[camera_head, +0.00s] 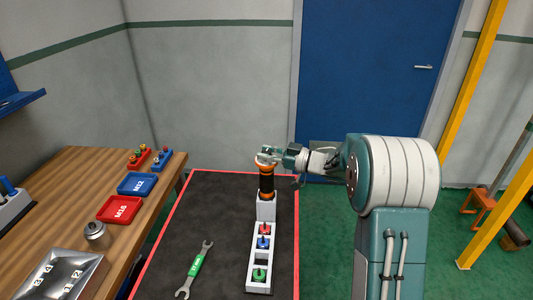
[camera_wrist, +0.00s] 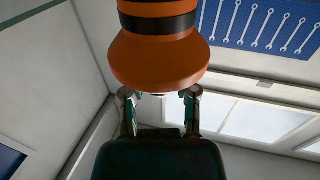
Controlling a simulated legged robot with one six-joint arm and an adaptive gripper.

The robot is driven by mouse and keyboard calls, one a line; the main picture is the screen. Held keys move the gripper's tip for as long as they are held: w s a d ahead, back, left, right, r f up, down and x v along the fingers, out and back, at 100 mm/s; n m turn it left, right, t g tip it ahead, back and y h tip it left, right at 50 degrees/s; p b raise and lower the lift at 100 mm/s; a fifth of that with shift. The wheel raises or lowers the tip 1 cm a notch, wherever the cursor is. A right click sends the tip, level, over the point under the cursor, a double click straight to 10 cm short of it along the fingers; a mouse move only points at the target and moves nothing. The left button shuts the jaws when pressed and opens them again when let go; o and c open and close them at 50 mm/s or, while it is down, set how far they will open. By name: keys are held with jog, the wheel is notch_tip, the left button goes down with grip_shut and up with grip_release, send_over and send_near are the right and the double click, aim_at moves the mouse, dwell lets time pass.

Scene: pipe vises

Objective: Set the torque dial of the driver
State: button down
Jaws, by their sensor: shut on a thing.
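The driver (camera_head: 267,182), a black body with orange bands, stands upright in a pale grey holder (camera_head: 265,208) on the dark mat. My gripper (camera_head: 268,157) is at the top of the driver and is shut on it. In the wrist view, the driver's flared orange end (camera_wrist: 158,58) fills the upper middle, with black bands beyond it. My gripper's two fingers (camera_wrist: 160,100) reach to its edge from either side. Dial markings cannot be made out in either view.
A white rack (camera_head: 262,257) with red, blue and green pieces stands in front of the holder. A green-handled wrench (camera_head: 195,268) lies on the mat (camera_head: 222,215). The wooden bench at left carries a red M16 tray (camera_head: 119,210), a blue tray (camera_head: 137,184) and a metal tray (camera_head: 62,275).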

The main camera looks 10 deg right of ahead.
aim_at(266, 151)
jog(key=n+g+y, duration=0.1)
jog(key=n+g, duration=0.1)
jog(key=g, duration=0.1)
jog(key=n+g+y, duration=0.1)
jog(key=n+g, duration=0.1)
jog(key=g, duration=0.1)
jog(key=shift+n+y, duration=0.3)
jog(key=shift+n+g, duration=0.95)
jog(key=shift+g, duration=0.65)
jog(key=shift+n+g, duration=0.95)
jog(key=shift+g, duration=0.65)
jog(key=shift+r, duration=0.1)
jog(key=shift+c, duration=1.8)
grip_release()
notch_tip(266, 151, up, 10)
jog(key=shift+f, duration=0.1)
